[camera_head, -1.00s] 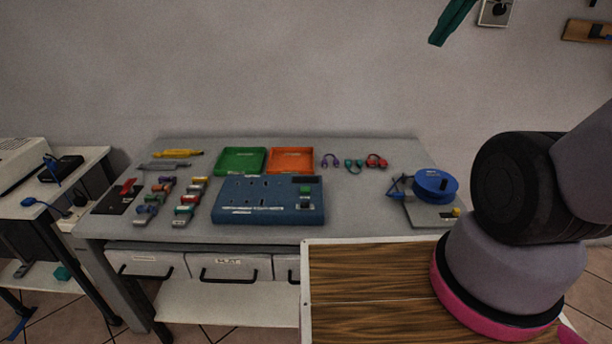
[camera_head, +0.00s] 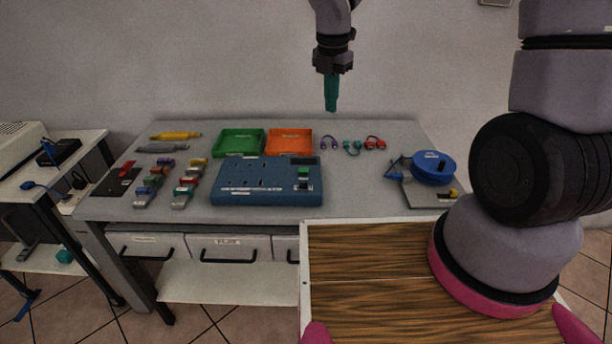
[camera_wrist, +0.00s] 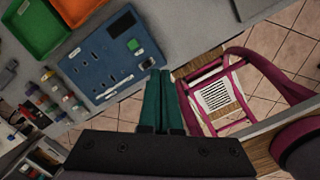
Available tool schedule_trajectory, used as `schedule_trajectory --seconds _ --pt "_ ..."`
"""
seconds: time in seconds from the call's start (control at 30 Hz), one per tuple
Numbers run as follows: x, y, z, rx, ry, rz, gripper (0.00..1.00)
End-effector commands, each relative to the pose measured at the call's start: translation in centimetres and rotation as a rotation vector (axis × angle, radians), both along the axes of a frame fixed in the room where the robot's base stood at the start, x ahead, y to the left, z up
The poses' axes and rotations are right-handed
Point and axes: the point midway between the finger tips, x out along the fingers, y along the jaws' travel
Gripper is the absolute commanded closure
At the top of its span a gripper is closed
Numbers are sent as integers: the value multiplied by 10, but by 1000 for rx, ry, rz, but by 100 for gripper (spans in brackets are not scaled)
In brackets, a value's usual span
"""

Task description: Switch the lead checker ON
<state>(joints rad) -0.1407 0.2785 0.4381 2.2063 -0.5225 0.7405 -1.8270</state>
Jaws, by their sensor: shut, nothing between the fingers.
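The lead checker appears to be the blue box (camera_head: 250,184) on the grey table, with several slots, a dark display and a green switch (camera_head: 303,172) at its right end. In the wrist view the blue box (camera_wrist: 98,62) lies up and left of the fingers, with the green switch (camera_wrist: 133,45) near its upper right end. Whether the switch is on or off is too small to tell. My gripper (camera_head: 331,108) points down above the back of the table, apart from the box. Its teal fingers (camera_wrist: 163,75) are shut together and empty.
Green (camera_head: 238,141) and orange (camera_head: 289,141) trays stand behind the box. Several coloured connectors lie to its left. Purple, teal and red looped leads lie at the back right. A blue cable reel (camera_head: 433,167) stands at the right. The table between box and reel is clear.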

Motion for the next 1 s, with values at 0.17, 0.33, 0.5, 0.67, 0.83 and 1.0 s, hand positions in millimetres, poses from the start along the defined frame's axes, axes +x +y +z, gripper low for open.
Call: schedule_trajectory --seconds 0.17,0.33,0.5,0.67,0.83,1.0 --pt "-4 36 -45 -12 71 381 100" --pt "-9 56 -67 -8 100 590 100" --pt "-11 61 -73 -6 107 652 100" --pt "-11 61 -73 -6 107 653 100" --pt "-11 61 -74 -6 107 652 100" --pt "-12 61 -92 -7 110 653 100"
